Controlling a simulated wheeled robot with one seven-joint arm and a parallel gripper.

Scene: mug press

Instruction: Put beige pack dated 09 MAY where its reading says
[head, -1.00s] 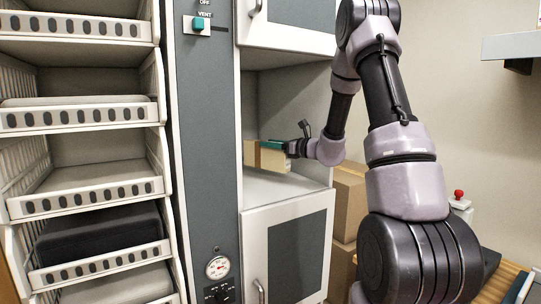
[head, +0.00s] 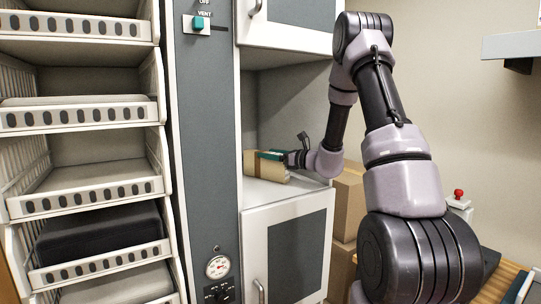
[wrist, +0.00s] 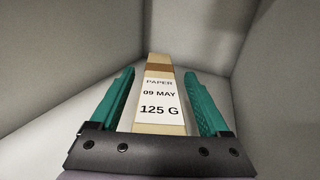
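The beige pack (head: 266,173) sits on the floor of the open cabinet niche (head: 258,196) in the head view. In the wrist view the same pack (wrist: 160,128) shows a white label reading PAPER, 09 MAY, 125 G, with a brown band beyond it. My gripper (head: 272,155) reaches into the niche from the right, over the pack. In the wrist view my gripper (wrist: 160,72) has its teal fingers on either side of the pack, with gaps showing on both sides. It looks open around the pack.
A rack of bins (head: 90,193) stands left, one holding a dark block (head: 100,236). A grey panel with a teal switch (head: 198,23) and a gauge (head: 217,266) separates it from the cabinet. Cardboard boxes (head: 346,205) stand right of the niche. Niche walls are close around my gripper.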

